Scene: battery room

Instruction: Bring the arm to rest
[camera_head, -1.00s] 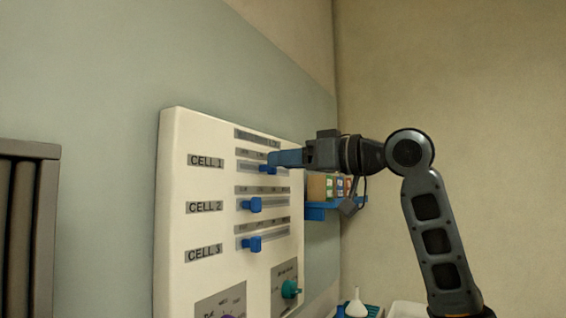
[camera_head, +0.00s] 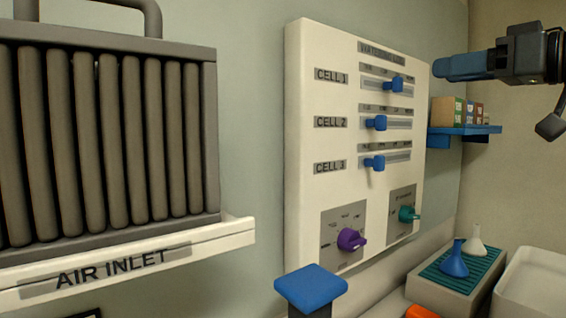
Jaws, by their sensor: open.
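My gripper (camera_head: 455,68) is at the upper right of the head view, its blue fingers pointing left. It is open and holds nothing that I can see. Its fingertips are to the right of the white control panel (camera_head: 302,150), apart from the sliders in the picture. The cell 1 slider (camera_head: 394,84) stands farther right than the cell 2 slider (camera_head: 376,123) and the cell 3 slider (camera_head: 374,163). A purple knob (camera_head: 350,240) and a teal knob (camera_head: 407,214) sit low on the panel.
A blue shelf (camera_head: 465,131) with small boxes (camera_head: 447,111) is below my gripper. A ribbed air inlet (camera_head: 110,140) is at left. A blue-topped post (camera_head: 311,288) stands in front. A rack (camera_head: 432,285) with a blue funnel (camera_head: 455,262) and a white funnel (camera_head: 476,242), and a white tray (camera_head: 512,300), are lower right.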

